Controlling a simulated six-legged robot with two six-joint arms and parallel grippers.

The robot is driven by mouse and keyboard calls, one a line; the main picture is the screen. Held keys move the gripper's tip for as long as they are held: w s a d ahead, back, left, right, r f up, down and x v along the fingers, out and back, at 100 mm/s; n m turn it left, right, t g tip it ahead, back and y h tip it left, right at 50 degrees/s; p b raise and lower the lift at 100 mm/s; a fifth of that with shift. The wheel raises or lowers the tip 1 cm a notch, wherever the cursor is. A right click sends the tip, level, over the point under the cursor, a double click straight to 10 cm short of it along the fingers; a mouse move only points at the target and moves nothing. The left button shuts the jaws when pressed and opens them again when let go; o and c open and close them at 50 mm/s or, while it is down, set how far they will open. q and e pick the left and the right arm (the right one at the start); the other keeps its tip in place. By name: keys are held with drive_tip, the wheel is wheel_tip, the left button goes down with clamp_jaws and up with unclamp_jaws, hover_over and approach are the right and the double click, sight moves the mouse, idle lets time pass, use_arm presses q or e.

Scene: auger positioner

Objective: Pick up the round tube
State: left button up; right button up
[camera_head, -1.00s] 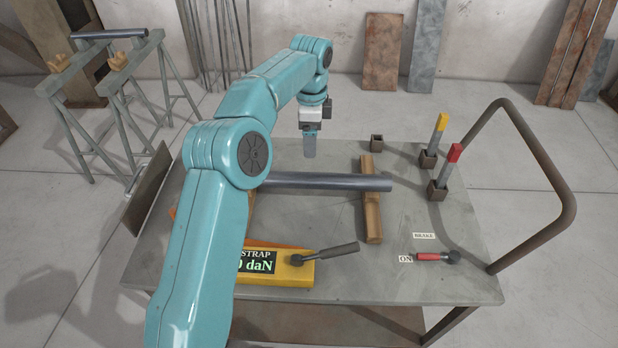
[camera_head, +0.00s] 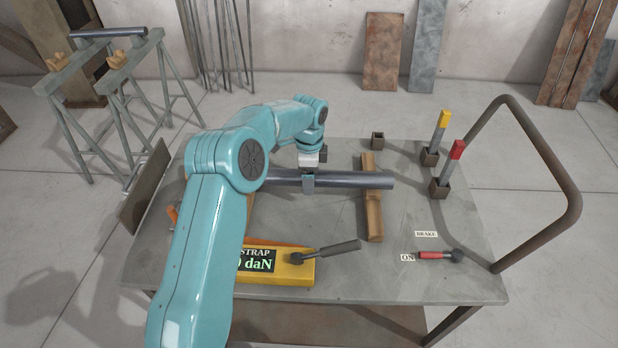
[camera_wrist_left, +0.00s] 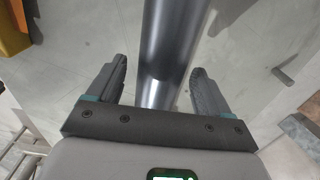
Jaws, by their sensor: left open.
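The grey round tube (camera_head: 350,180) lies across the cart top, its right end resting on a wooden block (camera_head: 371,200). My left gripper (camera_head: 308,186) is down at the tube, left of that block. In the left wrist view the tube (camera_wrist_left: 168,45) runs between the two fingers of my open left gripper (camera_wrist_left: 160,85), with a visible gap on each side. The tube's left part is hidden behind my left arm in the head view. My right gripper is not in view.
A yellow strap device (camera_head: 290,277) with a lever sits at the cart's front. Two posts with yellow and red tops (camera_head: 442,125) (camera_head: 450,170) stand in sockets at right. A red-handled brake lever (camera_head: 435,255) lies near a curved handrail (camera_head: 555,150). Another tube (camera_head: 110,33) rests on trestles.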

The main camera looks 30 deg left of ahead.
use_arm(q)
clamp_jaws()
drive_tip(key=shift+r, duration=0.1)
drive_tip(key=shift+r, duration=0.1)
